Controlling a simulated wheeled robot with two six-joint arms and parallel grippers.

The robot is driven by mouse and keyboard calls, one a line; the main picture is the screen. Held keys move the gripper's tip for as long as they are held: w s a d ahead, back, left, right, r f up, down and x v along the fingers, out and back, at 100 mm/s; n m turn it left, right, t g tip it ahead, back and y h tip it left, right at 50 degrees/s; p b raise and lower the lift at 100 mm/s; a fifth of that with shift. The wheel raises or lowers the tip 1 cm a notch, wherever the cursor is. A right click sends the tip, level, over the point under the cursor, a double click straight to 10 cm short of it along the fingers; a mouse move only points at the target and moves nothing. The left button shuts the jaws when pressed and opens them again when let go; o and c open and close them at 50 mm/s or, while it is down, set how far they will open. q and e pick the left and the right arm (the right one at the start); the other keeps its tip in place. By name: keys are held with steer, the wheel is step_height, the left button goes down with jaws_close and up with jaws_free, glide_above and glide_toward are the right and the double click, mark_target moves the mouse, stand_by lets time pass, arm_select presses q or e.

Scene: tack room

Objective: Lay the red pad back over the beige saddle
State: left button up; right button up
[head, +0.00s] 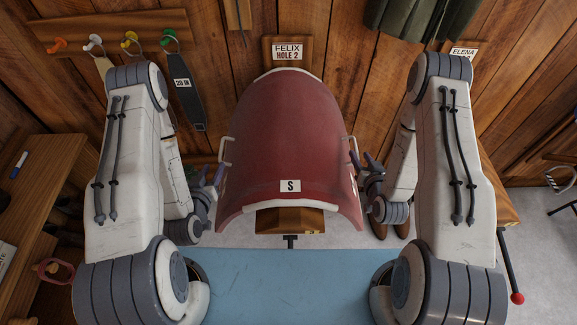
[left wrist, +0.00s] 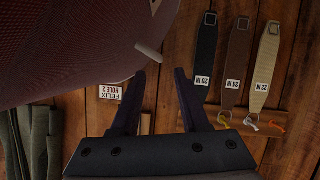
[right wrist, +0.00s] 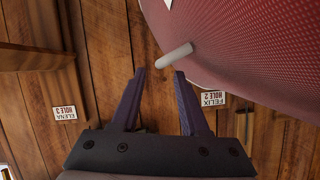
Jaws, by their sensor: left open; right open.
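The red pad (head: 285,130) hangs arched over a wooden rack (head: 290,221) in the middle of the head view, with a white "S" label near its front edge. I cannot make out the beige saddle; whatever lies under the pad is hidden. A pale handle (head: 226,150) sticks out at the pad's left side and another (head: 352,152) at its right. My left gripper (head: 218,177) is open beside the left handle, which shows just beyond its fingertips in the left wrist view (left wrist: 150,52). My right gripper (head: 366,168) is open beside the right handle, close to its tips (right wrist: 174,55). Both are empty.
A blue surface (head: 290,285) lies in front of the rack. A wooden bench (head: 40,190) stands at the left. Straps (head: 187,95) hang from a hook board (head: 110,34) on the wall. A "FELIX HOLE 2" sign (head: 287,51) is behind the pad. Brown boots stand right of the rack.

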steer(key=v, duration=0.6)
steer(key=shift+s, duration=0.15)
steer(key=shift+r, duration=0.1)
